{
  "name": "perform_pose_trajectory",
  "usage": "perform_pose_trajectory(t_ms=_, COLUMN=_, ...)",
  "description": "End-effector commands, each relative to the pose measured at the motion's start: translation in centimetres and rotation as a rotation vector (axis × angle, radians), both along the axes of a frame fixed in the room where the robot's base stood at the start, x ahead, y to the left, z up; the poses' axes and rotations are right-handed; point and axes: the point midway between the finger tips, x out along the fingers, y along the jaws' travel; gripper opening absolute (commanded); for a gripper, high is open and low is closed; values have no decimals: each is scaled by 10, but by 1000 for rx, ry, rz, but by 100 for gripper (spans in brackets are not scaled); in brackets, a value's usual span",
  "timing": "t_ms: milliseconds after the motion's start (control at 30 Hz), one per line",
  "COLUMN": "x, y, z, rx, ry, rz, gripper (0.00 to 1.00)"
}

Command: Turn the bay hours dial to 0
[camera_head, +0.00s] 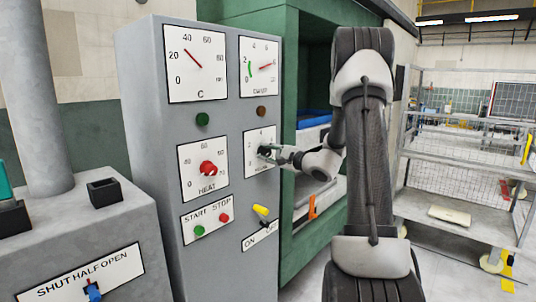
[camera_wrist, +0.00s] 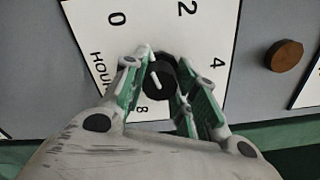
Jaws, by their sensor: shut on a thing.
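The bay hours dial is a black knob (camera_wrist: 158,80) on a white plate (camera_wrist: 85,15) marked 0, 2, 4 and 8, with part of an HOURS label. My gripper (camera_wrist: 160,88) is shut on the knob, with a green-lined finger on each side. It also shows in the head view (camera_head: 268,153), reaching in from the right. A white mark shows on the knob, and a pale tip shows above it between 0 and 2. The exact reading is unclear.
The heat dial (camera_head: 208,168) with a red knob is left of the hours dial. A brown round button (camera_head: 261,111) is just above it. The green press (camera_head: 285,60) stands right of the panel.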

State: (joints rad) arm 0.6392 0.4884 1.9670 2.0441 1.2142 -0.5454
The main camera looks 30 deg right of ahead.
Motion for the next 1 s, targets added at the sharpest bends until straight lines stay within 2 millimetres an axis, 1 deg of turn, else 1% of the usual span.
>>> perform_pose_trajectory(t_ms=200, x=-1, y=1, z=0, rx=-126, ry=-47, rz=3, gripper=4)
perform_pose_trajectory(t_ms=433, x=-1, y=2, z=0, rx=-203, ry=-74, rz=3, gripper=4)
perform_pose_trajectory(t_ms=1000, x=-1, y=2, z=-2, rx=-231, ry=-82, rz=5, gripper=4)
